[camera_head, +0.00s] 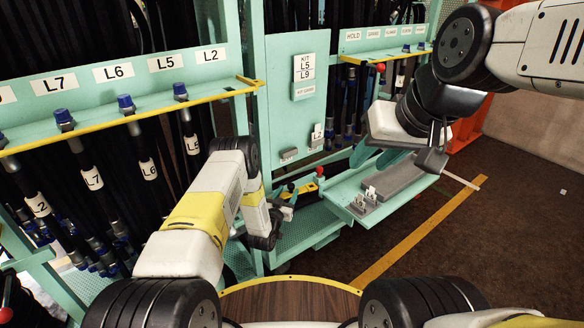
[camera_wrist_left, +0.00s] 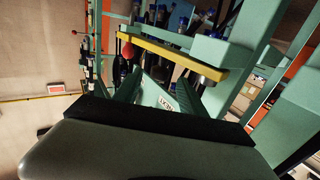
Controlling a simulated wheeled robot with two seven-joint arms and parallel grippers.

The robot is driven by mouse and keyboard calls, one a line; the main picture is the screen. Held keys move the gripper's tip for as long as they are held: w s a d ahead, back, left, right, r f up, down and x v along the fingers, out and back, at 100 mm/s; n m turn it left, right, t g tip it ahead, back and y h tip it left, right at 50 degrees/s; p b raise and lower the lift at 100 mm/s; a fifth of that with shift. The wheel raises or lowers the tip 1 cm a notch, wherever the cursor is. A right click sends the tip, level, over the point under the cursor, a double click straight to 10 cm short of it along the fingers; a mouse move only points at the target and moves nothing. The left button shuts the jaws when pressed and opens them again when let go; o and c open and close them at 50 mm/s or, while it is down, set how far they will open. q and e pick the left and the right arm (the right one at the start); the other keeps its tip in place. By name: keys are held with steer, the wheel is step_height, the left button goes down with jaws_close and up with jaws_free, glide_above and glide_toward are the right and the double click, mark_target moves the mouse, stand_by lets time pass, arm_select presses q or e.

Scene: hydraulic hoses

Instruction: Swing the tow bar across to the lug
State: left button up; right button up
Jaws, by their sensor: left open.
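I cannot clearly pick out the tow bar or its lug. In the head view, a short yellow and black piece (camera_head: 298,188) lies low in front of the teal rack, near a red knob (camera_head: 320,171); whether it is part of the tow bar I cannot tell. My left gripper (camera_head: 285,214) points down just below and left of it, apparently empty and open; its fingertips are small and dark. My right gripper (camera_head: 432,158) hangs above the teal tray at right; its jaws are unclear. In the left wrist view, a yellow-edged bar (camera_wrist_left: 172,57) and a red ball (camera_wrist_left: 127,49) show beyond my wrist.
The teal rack (camera_head: 283,100) holds labelled hoses with blue caps along a yellow-edged shelf (camera_head: 130,119). A teal tray (camera_head: 340,196) with grey blocks juts out at right. A round wooden top (camera_head: 285,303) is close in front of me. Brown floor (camera_head: 490,235) lies open at right.

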arm_select(q)
steer(key=x, duration=0.7)
steer(key=shift+w, duration=0.25)
jaws_close()
stand_by(1.1)
